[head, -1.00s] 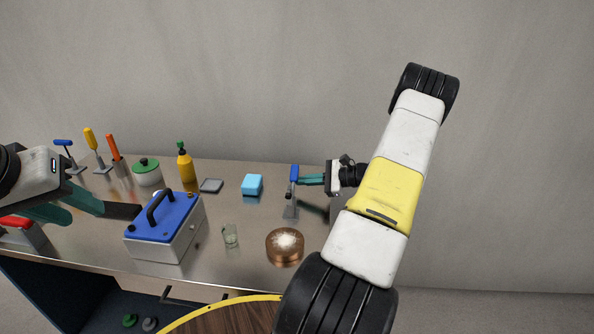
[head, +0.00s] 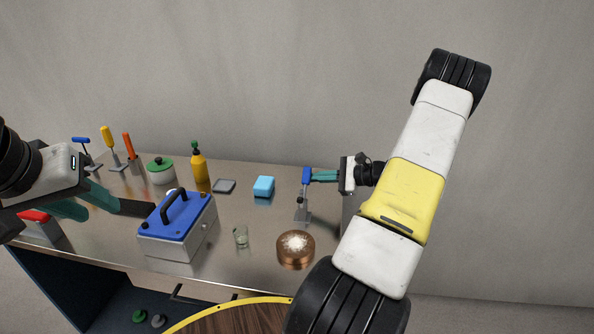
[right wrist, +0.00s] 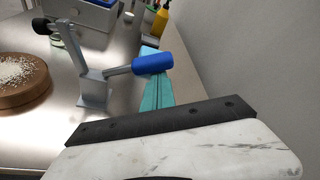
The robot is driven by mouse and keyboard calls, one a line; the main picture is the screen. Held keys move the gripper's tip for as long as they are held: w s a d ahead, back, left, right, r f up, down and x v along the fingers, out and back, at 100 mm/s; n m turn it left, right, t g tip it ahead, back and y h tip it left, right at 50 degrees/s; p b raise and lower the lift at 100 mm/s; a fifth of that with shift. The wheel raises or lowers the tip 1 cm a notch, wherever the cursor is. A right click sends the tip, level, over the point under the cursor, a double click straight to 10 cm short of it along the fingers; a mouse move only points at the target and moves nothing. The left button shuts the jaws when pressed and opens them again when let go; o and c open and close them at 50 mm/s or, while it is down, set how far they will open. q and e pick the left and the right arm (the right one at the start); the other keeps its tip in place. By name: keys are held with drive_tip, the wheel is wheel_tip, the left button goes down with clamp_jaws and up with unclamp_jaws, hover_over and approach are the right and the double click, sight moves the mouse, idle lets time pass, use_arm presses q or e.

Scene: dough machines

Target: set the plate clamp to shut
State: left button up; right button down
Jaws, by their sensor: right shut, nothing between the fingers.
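The clamp with a blue handle (head: 306,175) stands on the metal table, near its right end. In the right wrist view its blue handle (right wrist: 153,64) lies crosswise above its grey base (right wrist: 95,92), and a grey arm with a black tip reaches to the upper left. My right gripper (head: 318,176) is shut and empty, with its teal fingertips (right wrist: 152,60) at the handle. I cannot tell whether they touch it. My left gripper (head: 108,203) is at the left, with its teal fingers apart, beside the blue-lidded box.
The blue-lidded box (head: 178,233), a small glass (head: 241,237) and a copper bowl of white powder (head: 296,250) stand toward the front. A light-blue block (head: 264,186), grey pad (head: 224,186) and yellow bottle (head: 198,168) are behind. A wall rises at the back.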

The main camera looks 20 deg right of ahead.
drive_tip(key=s+a+r+n+t, duration=0.3)
drive_tip(key=s+r+n, duration=0.2)
drive_tip(key=n, duration=0.1)
drive_tip(key=shift+n, duration=0.4)
idle(0.4)
drive_tip(key=shift+s+a, duration=0.15)
idle(0.4)
drive_tip(key=w+d, duration=0.3)
drive_tip(key=f+v, duration=0.1)
drive_tip(key=v, duration=0.8)
drive_tip(key=shift+s, duration=0.15)
